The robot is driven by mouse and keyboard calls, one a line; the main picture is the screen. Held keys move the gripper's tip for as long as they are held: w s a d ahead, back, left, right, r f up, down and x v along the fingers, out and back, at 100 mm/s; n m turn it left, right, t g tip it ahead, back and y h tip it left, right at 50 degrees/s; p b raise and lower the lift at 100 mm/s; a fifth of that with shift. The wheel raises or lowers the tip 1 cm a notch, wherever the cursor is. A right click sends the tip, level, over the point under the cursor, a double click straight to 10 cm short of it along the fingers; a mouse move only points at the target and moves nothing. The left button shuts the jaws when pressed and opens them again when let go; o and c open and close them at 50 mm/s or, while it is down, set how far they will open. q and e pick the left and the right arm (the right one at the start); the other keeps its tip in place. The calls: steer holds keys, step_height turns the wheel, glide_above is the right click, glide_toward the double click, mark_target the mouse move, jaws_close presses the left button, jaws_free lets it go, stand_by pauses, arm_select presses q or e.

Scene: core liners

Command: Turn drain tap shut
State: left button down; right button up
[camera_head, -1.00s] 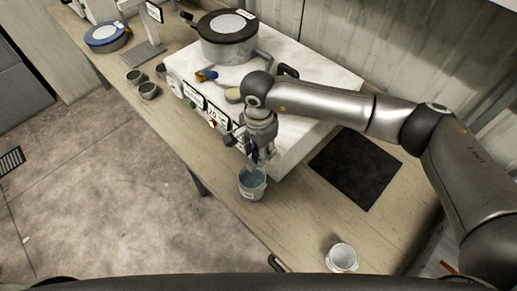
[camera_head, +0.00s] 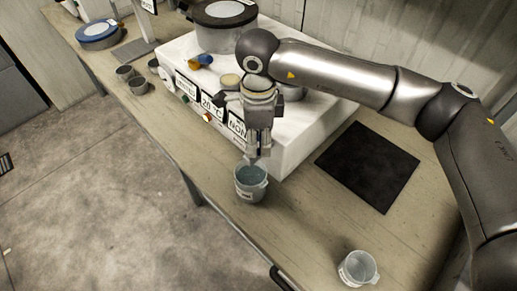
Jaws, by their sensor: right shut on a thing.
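My right gripper (camera_head: 258,150) points down at the front right corner of the white machine (camera_head: 300,150), just above a small cup of liquid (camera_head: 250,184). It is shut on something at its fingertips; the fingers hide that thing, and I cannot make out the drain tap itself. The cup stands upright on the bench below the fingertips. My left gripper is not in view.
A black mat (camera_head: 368,166) lies right of the machine. An empty cup (camera_head: 357,268) stands near the bench's front edge. A lidded pot (camera_head: 222,38) sits on the machine. Small metal cups (camera_head: 138,86) and a blue-rimmed lid (camera_head: 100,34) are at the left.

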mark_target(258, 141)
steer(key=m+b, duration=0.5)
steer(key=b, duration=0.1)
steer(key=shift+f, duration=0.15)
steer(key=m+b, duration=0.2)
steer(key=m, duration=0.1)
steer(key=shift+b, duration=0.3)
steer(key=shift+r+m+b, duration=0.25)
steer(key=shift+m+b, duration=0.2)
steer(key=shift+m, duration=0.25)
steer(key=shift+w, duration=0.1)
steer(key=o, duration=1)
step_height(258, 141, up, 12)
